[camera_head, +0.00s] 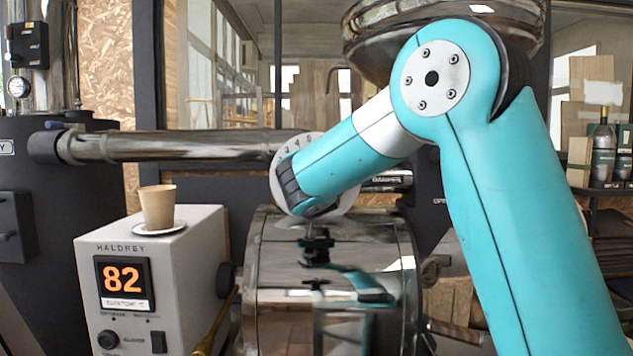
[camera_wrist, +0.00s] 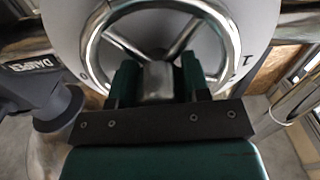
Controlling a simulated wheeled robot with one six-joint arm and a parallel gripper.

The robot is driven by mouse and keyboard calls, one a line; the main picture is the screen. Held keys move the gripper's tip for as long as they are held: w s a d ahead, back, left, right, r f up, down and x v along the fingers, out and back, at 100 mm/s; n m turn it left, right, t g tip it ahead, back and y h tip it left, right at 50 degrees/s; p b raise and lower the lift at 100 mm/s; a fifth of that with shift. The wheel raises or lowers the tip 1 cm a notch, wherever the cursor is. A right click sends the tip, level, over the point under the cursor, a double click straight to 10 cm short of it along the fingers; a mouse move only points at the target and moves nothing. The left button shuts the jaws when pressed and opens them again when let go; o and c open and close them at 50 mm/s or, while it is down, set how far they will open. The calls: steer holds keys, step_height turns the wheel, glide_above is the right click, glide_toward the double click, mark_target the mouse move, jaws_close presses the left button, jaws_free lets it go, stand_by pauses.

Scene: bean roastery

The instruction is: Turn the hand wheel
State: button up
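The hand wheel (camera_wrist: 232,40) is a shiny metal ring with spokes, in front of a pale round dial plate (camera_wrist: 258,22) in the wrist view. My gripper (camera_wrist: 161,75) has green fingers that reach inside the lower part of the ring. They stand on both sides of a grey metal piece in the wheel's middle, seemingly a spoke or the hub. I cannot tell whether the fingers press on it. In the head view, the dial plate (camera_head: 290,145) shows behind my wrist, at the right end of a horizontal pipe. My arm hides the wheel and fingertips there.
A grey control box (camera_head: 190,270) with an orange "82" display stands left, with a paper cup (camera_head: 157,207) on a saucer on top. The metal pipe (camera_head: 180,146) runs left from the dial. A shiny drum (camera_head: 270,270) sits below my wrist. Bottles (camera_head: 603,145) stand on the right shelf.

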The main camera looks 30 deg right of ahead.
steer(key=shift+f+m+b, duration=0.15)
steer(key=shift+m+b, duration=0.15)
steer(key=shift+b, duration=0.45)
steer(key=shift+c, duration=0.3)
steer(key=b, duration=0.2)
steer(key=m+b, duration=0.1)
steer(key=b, duration=0.1)
steer(key=shift+f+m, duration=0.25)
steer(key=shift+m, duration=0.05)
steer(key=m+b, duration=0.1)
steer(key=b, duration=0.2)
steer(key=shift+f+m+b, duration=0.1)
steer(key=shift+m+b, duration=0.3)
steer(key=m+b, duration=0.3)
steer(key=b, duration=0.3)
steer(key=shift+m, duration=0.3)
steer(key=m+b, duration=0.1)
steer(key=b, duration=0.1)
steer(key=m+b, duration=0.4)
steer(key=shift+r, duration=0.25)
steer(key=m+b, duration=0.3)
steer(key=m, duration=0.2)
steer(key=shift+r+b, duration=0.2)
steer(key=shift+b, duration=0.2)
steer(key=shift+m, duration=0.3)
steer(key=o, duration=1.3)
steer(key=shift+d, duration=0.1)
